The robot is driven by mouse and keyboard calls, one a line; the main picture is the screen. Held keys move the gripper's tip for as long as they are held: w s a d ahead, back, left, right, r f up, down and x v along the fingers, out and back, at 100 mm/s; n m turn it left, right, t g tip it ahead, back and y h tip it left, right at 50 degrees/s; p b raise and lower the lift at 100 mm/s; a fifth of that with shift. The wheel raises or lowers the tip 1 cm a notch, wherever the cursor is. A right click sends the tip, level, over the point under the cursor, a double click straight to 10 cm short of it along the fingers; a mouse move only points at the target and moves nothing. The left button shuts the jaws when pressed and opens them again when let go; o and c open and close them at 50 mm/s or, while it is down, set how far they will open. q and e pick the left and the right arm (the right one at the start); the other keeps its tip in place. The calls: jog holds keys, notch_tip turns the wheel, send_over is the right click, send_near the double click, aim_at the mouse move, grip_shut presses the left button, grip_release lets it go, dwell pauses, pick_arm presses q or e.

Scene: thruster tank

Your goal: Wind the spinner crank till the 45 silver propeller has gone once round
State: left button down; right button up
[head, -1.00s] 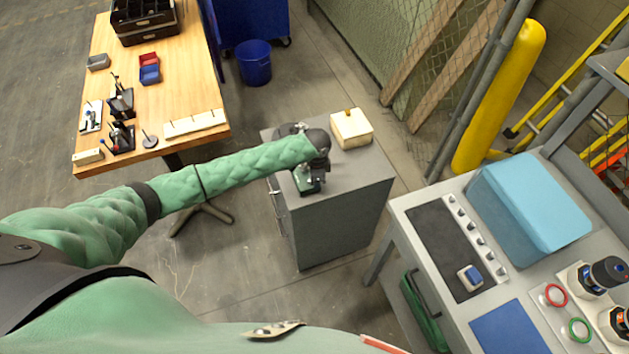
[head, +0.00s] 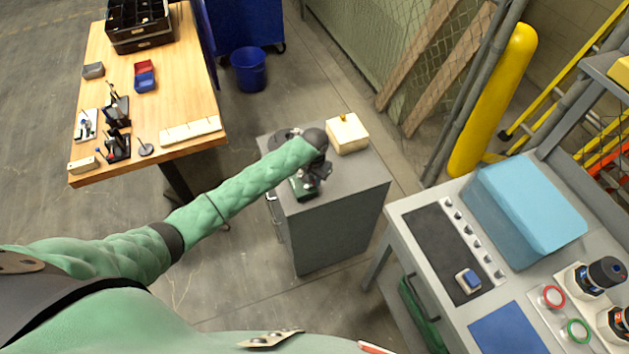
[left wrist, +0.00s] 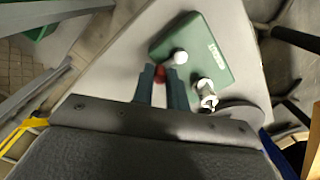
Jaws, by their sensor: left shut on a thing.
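The spinner has a green base (left wrist: 200,48) with a pale label and lies on top of the grey cabinet (head: 345,195). In the head view the green base (head: 303,189) shows only partly beside my left gripper (head: 318,174). In the left wrist view my left gripper (left wrist: 161,82) is shut on a small red knob (left wrist: 159,73), which looks like the crank's handle. A white round knob (left wrist: 180,57) stands on the base next to the fingers. A shiny silver part (left wrist: 206,93) sits at the base's edge; I cannot tell whether it is the propeller. My right gripper is out of view.
A cream box (head: 348,135) with an orange knob stands at the cabinet's back. A grey disc (left wrist: 241,110) lies near the silver part. A wooden bench (head: 180,95) is at the left. A grey console (head: 400,222) with a blue case (head: 525,210) stands close at the right.

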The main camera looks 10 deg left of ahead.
pick_arm(q)
jog(key=shift+w+a+r+n, duration=0.1)
jog(key=shift+w+n, duration=0.25)
jog(key=shift+n, duration=0.75)
jog(key=c, duration=1.4)
grip_release()
jog(key=shift+r+b, duration=0.25)
jog(key=shift+b, duration=0.05)
notch_tip(320, 180, up, 7)
jog(key=b, duration=0.3)
jog(key=shift+f, duration=0.2)
jog(key=shift+r, duration=0.35)
